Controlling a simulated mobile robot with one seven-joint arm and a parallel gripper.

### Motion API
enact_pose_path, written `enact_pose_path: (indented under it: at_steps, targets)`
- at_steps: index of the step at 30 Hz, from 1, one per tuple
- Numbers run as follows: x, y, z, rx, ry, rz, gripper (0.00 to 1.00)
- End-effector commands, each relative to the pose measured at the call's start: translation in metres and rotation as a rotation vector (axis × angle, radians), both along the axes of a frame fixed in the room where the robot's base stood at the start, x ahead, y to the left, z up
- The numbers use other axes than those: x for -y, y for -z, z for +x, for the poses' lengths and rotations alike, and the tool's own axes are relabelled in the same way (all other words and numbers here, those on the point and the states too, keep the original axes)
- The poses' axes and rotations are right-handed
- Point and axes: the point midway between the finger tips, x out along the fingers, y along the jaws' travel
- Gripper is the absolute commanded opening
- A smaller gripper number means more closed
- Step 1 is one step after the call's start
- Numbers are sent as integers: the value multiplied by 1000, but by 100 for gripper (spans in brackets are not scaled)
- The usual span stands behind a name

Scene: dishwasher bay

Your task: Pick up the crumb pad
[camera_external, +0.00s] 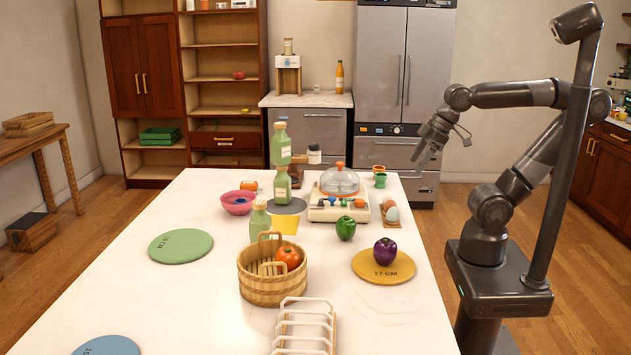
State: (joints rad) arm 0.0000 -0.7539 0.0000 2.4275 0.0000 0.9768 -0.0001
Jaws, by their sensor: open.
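A flat yellow square (287,225) lies on the white table behind the wicker basket; it may be the crumb pad, but I cannot tell for sure. The basket's handle and a green bottle partly hide it. My gripper (418,157) is open and empty, raised in the air beyond the table's right edge. It is well apart from the yellow square, up and to the right of it in the picture.
The basket (262,289) holds an orange-red fruit or vegetable. A white rack (303,338) stands at the front.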

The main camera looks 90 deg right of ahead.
Motion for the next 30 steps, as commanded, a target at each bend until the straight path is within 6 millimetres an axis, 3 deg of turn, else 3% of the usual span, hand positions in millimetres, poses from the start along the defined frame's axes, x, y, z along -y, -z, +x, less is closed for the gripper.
enact_pose_path:
  at_steps: [2,8,15,24,30]
  targets:
    - [0,-28,3,5,0,-2,71]
    - [0,-64,54,-21,-24,-80,71]
    - [-1,-106,131,-51,-71,-160,71]
    - [5,-135,237,-85,-134,-218,71]
    - [19,-140,307,-100,-171,-224,71]
